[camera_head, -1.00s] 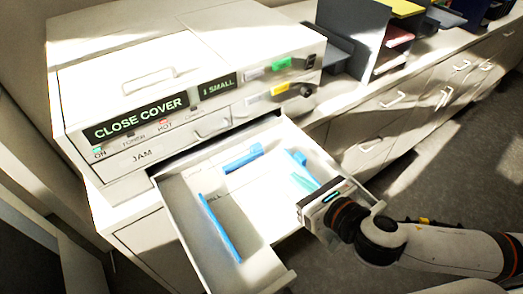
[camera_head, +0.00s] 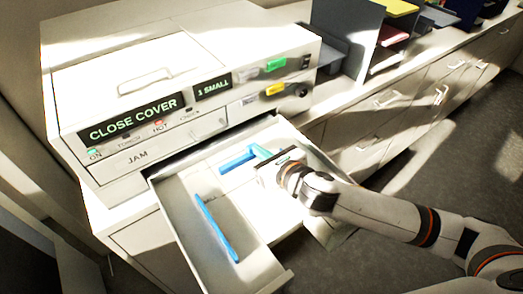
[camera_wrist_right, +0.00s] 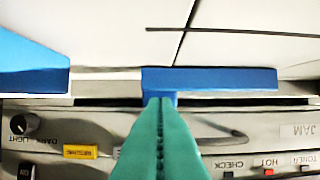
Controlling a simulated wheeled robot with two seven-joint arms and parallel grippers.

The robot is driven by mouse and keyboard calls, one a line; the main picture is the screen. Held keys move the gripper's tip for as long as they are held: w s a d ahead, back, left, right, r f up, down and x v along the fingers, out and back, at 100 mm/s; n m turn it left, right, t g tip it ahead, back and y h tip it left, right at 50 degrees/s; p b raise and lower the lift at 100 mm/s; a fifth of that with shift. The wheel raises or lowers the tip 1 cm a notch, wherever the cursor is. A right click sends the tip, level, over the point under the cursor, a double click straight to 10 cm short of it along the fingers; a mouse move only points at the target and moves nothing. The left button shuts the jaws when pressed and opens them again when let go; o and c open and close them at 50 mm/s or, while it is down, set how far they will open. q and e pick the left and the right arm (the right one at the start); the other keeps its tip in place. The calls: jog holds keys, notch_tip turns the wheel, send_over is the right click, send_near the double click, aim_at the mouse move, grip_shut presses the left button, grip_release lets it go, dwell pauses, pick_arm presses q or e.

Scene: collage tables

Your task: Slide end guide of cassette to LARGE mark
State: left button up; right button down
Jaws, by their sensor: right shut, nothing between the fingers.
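The cassette (camera_head: 262,262) is a white drawer pulled out of the copier (camera_head: 130,75), with blue guides inside. A short blue guide (camera_head: 238,160) stands near the back; it also shows in the right wrist view (camera_wrist_right: 215,79). A long blue guide (camera_head: 215,228) lies along the left. Another blue piece (camera_wrist_right: 30,68) shows at the left of the wrist view. I cannot tell which is the end guide. My right gripper (camera_head: 259,151) has teal fingers, shut and empty, with tips at or touching the short guide's stem. The LARGE mark cannot be made out. My left gripper is not in view.
The copier's front, with a "1 SMALL" display (camera_head: 213,87) and a "CLOSE COVER" sign (camera_head: 133,118), rises just behind the cassette. A dark paper rack (camera_head: 345,35) stands at the right on the counter. Drawer walls border the guides; the cassette floor between them is clear.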

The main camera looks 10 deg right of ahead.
aim_at(252, 145)
jog(key=shift+w+r, duration=0.1)
jog(key=shift+w, duration=0.1)
jog(key=w, duration=0.1)
jog(key=w+a+p, duration=0.1)
jog(key=w, duration=0.1)
jog(key=shift+w+a, duration=0.25)
jog(key=shift+a, duration=0.05)
jog(key=shift+w+a, duration=0.2)
jog(key=shift+w, duration=0.2)
jog(key=shift+s+d, duration=0.1)
